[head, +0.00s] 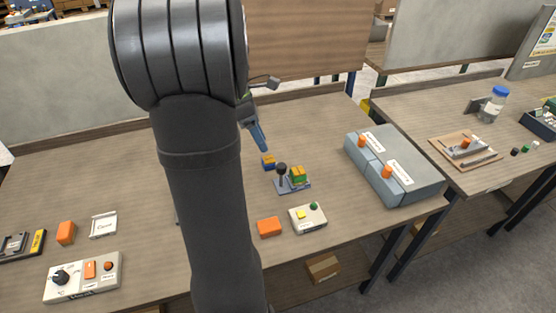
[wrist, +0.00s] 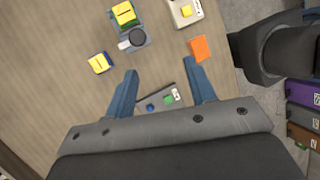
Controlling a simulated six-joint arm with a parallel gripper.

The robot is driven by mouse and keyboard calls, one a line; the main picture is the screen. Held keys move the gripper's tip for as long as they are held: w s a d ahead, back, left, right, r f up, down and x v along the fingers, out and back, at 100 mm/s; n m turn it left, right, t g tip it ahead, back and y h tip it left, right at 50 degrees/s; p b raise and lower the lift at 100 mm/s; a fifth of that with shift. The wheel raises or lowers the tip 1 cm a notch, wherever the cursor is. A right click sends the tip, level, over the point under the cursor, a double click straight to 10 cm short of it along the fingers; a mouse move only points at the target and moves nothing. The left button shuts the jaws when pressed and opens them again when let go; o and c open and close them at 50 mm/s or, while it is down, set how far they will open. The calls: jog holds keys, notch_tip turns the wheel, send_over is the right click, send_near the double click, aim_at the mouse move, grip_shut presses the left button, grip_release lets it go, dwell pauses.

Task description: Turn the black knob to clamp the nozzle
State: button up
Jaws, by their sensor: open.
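A black round knob (head: 281,169) stands on a small grey-blue fixture (head: 299,187), beside a green and yellow block (head: 297,174). In the wrist view the black knob (wrist: 137,37) is ahead of the fingertips and a little left, apart from them. Another black knob (head: 60,277) is on a white control box at the front left. My gripper (wrist: 163,76) is open, its two blue fingers apart, with nothing held. In the head view one blue finger (head: 258,135) shows above and left of the fixture; my arm hides the rest. I cannot make out which part is the nozzle.
A blue and yellow block (head: 268,162) lies just left of the fixture. An orange block (head: 269,227) and a white button box (head: 308,217) are in front. A large grey box (head: 395,165) stands to the right. Bare tabletop lies behind the fixture.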

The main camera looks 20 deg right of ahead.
jog(key=a+f+g+h, duration=0.1)
jog(key=a+f+h, duration=0.2)
jog(key=a+h, duration=0.1)
jog(key=t+h, duration=0.2)
jog(key=h, duration=0.4)
send_near(280, 165)
jog(key=shift+m, duration=0.4)
jog(key=x, duration=1)
jog(key=shift+d+f, duration=0.1)
jog(key=shift+d, duration=0.05)
jog(key=c, duration=1)
